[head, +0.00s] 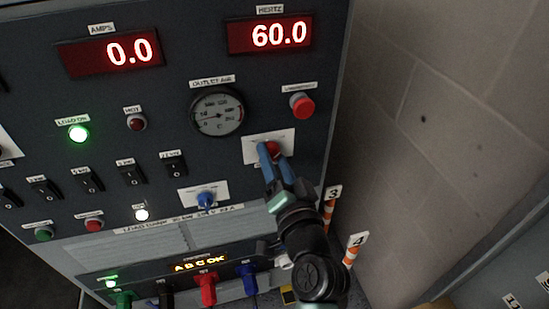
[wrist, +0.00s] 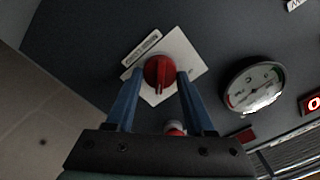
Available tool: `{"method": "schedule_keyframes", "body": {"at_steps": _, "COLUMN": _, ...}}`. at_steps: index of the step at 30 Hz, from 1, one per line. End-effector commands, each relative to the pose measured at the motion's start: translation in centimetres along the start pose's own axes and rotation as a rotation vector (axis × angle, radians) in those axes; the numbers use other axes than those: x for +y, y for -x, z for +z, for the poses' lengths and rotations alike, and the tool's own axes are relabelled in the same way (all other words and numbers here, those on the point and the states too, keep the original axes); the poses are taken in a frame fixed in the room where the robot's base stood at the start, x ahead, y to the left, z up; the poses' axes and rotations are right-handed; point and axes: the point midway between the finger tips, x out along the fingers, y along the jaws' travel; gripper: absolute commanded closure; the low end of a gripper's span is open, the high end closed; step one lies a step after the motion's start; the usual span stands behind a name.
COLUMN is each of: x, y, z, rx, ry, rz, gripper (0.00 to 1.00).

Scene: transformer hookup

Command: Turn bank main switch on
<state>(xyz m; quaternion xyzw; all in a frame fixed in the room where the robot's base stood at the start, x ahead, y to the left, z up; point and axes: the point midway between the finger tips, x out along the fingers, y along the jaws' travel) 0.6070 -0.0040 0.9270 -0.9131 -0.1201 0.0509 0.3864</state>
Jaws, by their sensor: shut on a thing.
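The main switch is a red rotary knob (head: 273,147) on a white square plate at the right of the dark panel. In the wrist view the red knob (wrist: 159,71) has a raised grip bar, and its white plate (wrist: 186,55) looks tilted. My gripper (head: 268,153) reaches up from below right with its blue fingers at the knob. In the wrist view my gripper (wrist: 160,78) has one finger on each side of the knob and is shut on it. The fingers and wrist hide part of the plate in the head view.
A red emergency-type button (head: 302,105) sits just above right, and a round gauge (head: 217,112) above left. The displays read 0.0 amps (head: 110,53) and 60.0 hertz (head: 270,34). A green lamp (head: 79,133) is lit. A blue knob (head: 206,200) and coloured plugs are lower.

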Motion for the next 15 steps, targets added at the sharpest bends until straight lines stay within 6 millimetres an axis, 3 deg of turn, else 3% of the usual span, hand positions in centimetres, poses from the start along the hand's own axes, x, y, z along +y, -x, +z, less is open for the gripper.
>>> {"method": "schedule_keyframes", "body": {"at_steps": 6, "x": 0.10, "y": 0.02, "z": 0.10, "rx": -0.002, "ry": -0.002, "rz": 0.002, "gripper": 1.00}}
{"method": "schedule_keyframes", "body": {"at_steps": 7, "x": 0.10, "y": 0.02, "z": 0.10, "rx": -0.002, "ry": -0.002, "rz": 0.002, "gripper": 0.45}}
{"method": "schedule_keyframes", "body": {"at_steps": 12, "x": 0.07, "y": 0.02, "z": 0.07, "rx": -0.001, "ry": -0.001, "rz": 0.001, "gripper": 0.17}}
{"method": "schedule_keyframes", "body": {"at_steps": 15, "x": 0.05, "y": 0.01, "z": 0.05, "rx": -0.001, "ry": 0.000, "rz": 0.001, "gripper": 0.17}}
